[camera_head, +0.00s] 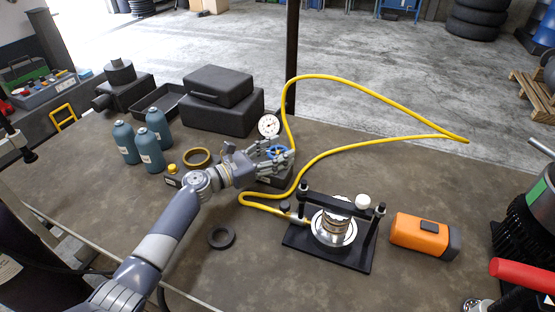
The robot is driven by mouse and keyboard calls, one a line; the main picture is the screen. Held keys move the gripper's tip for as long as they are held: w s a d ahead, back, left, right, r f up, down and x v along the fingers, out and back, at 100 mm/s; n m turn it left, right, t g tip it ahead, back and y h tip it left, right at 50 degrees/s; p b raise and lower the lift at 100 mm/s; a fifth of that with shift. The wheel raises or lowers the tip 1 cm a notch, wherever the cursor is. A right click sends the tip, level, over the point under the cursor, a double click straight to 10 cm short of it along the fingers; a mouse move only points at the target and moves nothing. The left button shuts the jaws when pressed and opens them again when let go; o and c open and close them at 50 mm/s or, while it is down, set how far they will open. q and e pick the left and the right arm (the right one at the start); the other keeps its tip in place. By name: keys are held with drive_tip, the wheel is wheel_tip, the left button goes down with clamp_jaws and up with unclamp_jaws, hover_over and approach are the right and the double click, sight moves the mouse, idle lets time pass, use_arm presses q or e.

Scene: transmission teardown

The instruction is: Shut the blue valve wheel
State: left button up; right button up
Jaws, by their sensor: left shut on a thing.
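The blue valve wheel (277,152) sits on a dark block (276,181) with a white dial gauge (268,126) just behind it, near the middle of the table. My left arm reaches in from the lower left, and my left gripper (277,157) is shut on the wheel. Its fingers cover parts of the wheel's rim. How far the wheel is turned cannot be told. My right gripper is not in view.
A yellow hose (378,89) loops from the block towards the right and back to a black press frame (333,250). An orange box-shaped tool (419,234), a black ring (221,237), blue bottles (150,153) and black cases (220,116) stand around. The front left table is mostly clear.

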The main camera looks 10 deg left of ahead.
sight(278, 151)
use_arm(q)
drive_tip(key=shift+m+g+h+b, duration=0.4)
drive_tip(key=shift+g+b, duration=0.05)
drive_tip(key=shift+g, duration=0.05)
drive_tip(key=o, duration=1.1)
wheel_tip(278, 151, up, 10)
drive_tip(key=shift+r, duration=0.1)
